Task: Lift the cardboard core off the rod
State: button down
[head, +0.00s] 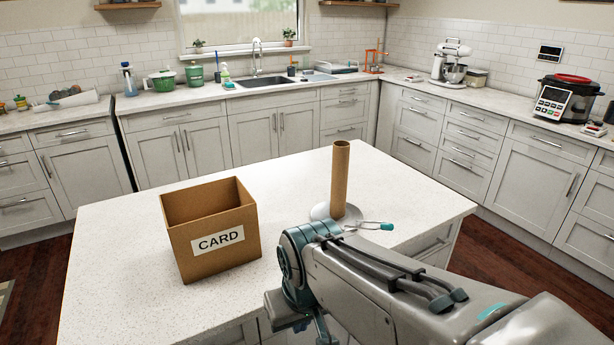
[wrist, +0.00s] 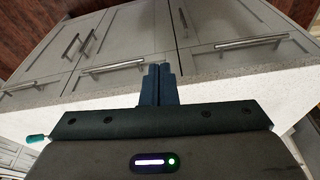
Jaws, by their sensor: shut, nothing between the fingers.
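The cardboard core (head: 340,178) is a tall brown tube standing upright on the island, toward its right side. A pale round base (head: 320,211) shows at its foot, partly hidden behind my arm. The rod is not visible; the core hides any part inside it. My gripper (wrist: 160,71) shows in the wrist view with its two dark fingers together and nothing between them. It is in front of the island's edge, facing the cabinet fronts, apart from the core. The core is not in the wrist view.
An open cardboard box labelled CARD (head: 212,232) stands on the island (head: 120,215) left of the core. A thin metal item with a teal end (head: 386,227) lies beside the base. The island top between box and core is clear. Counters with appliances line the walls.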

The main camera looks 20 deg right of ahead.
aim_at(340, 148)
jog(key=u, duration=2.85)
jog(key=k, duration=1.4)
jog(key=z, duration=1.7)
jog(key=i, duration=0.5)
jog(key=u, duration=0.1)
